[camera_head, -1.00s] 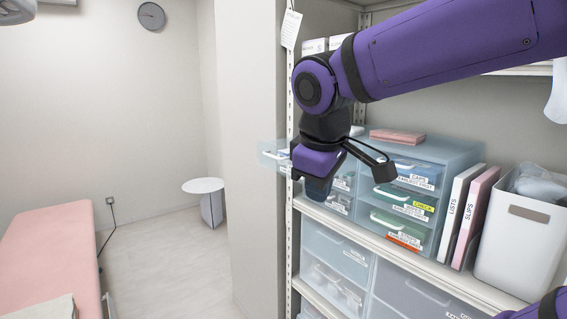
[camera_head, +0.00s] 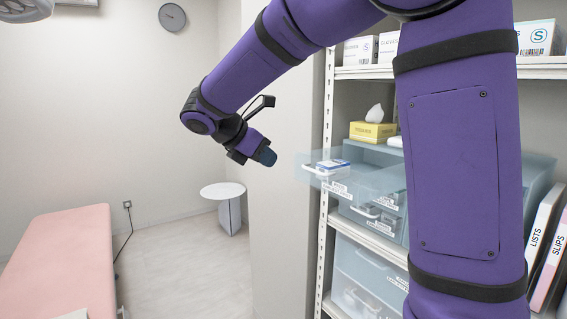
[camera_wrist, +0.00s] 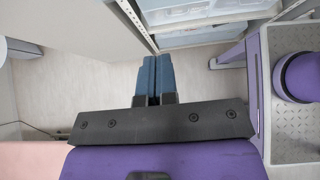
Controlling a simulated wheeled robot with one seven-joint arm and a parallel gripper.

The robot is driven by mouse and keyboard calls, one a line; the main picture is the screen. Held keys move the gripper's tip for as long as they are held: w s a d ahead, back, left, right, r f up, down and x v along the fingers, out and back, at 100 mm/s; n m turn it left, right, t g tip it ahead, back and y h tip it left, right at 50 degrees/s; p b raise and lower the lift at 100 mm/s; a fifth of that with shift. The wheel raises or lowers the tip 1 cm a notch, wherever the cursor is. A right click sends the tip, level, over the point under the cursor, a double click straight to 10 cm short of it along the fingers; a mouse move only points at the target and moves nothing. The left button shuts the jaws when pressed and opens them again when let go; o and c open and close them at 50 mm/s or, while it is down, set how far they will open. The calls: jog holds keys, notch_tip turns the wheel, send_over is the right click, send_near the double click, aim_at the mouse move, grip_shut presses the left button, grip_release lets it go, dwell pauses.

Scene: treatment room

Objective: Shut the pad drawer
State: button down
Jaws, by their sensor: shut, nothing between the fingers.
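The pulled-out drawer (camera_head: 318,178) is pale blue and see-through. It juts left from the drawer unit on the shelf, past the shelf post, with a small blue-and-white pack (camera_head: 333,166) in it. Its front label is too small to read surely. My gripper (camera_head: 267,157) is to the left of the drawer's front, a short gap away and not touching it. Its blue fingertips are together and empty, as the wrist view (camera_wrist: 152,82) also shows. My arm hides much of the drawer unit.
A metal shelf post (camera_head: 325,160) stands beside the wall edge. A yellow tissue box (camera_head: 372,131) sits above the drawers. White binders (camera_head: 541,225) stand at the right. A pink couch (camera_head: 65,265) and a round white table (camera_head: 222,191) are at left, with open floor between.

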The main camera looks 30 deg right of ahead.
jog(key=d+f, duration=0.5)
jog(key=d, duration=0.6)
jog(key=shift+w, duration=0.1)
jog(key=d, duration=2.1)
jog(key=shift+w+d, duration=0.35)
jog(key=shift+d+r, duration=0.1)
jog(key=shift+d, duration=0.35)
